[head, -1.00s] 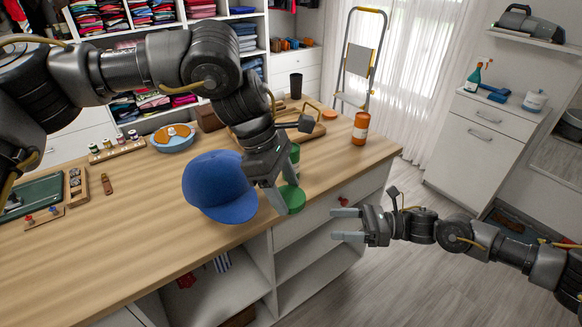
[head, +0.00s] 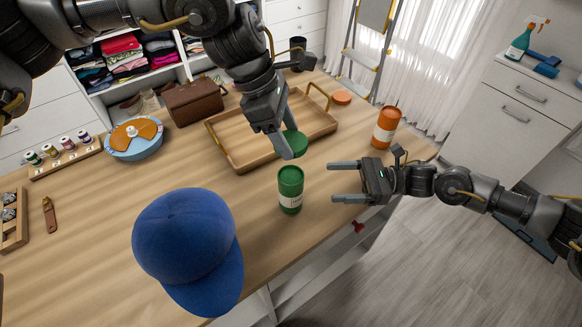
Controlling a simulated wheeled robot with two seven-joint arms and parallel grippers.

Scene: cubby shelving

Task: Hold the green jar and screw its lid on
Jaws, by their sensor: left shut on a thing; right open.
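The green jar (head: 290,190) with a white label stands upright on the wooden counter near its front edge; its top shows green. My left gripper (head: 288,148) is shut on the green lid (head: 296,143), held above and behind the jar in the picture, apart from it. The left fingers hide part of the lid. My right gripper (head: 348,182) is open and empty, just right of the jar, its fingers pointing left towards it.
A blue cap (head: 185,245) lies left of the jar. A wooden tray (head: 230,150) is behind. An orange jar (head: 386,127) stands behind right, with an orange lid (head: 341,97) near it.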

